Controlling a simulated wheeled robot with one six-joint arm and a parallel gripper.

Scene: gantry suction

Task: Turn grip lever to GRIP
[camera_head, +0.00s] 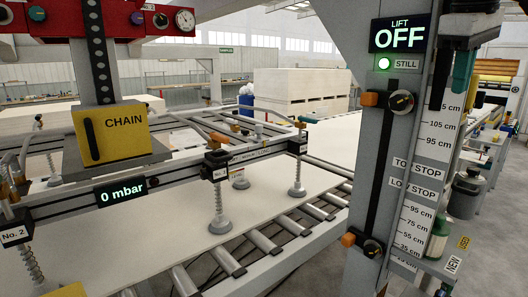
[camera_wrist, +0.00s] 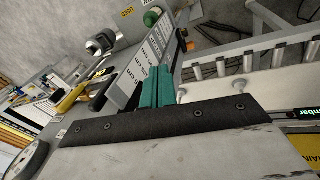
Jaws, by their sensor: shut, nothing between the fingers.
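No lever labelled GRIP can be read in either view. A black lever (camera_head: 92,139) stands upright on the yellow box marked CHAIN (camera_head: 124,136), at the left of the head view. My gripper (camera_head: 461,75) is at the upper right of the head view, in front of the height scale and far to the right of the yellow box. In the wrist view its teal fingers (camera_wrist: 158,88) are together and hold nothing. A display on the beam reads 0 mbar (camera_head: 122,192). The lift display (camera_head: 400,36) reads OFF, with a green STILL lamp below.
A grey post (camera_head: 370,130) carries the two stops, LOW STOP and TOP STOP, with black knobs. A red panel (camera_head: 160,20) with a gauge hangs at the upper left. Suction cups (camera_head: 219,222) hang over a pale board (camera_head: 150,235) beside rollers (camera_head: 262,240). Board stacks (camera_head: 300,88) stand behind.

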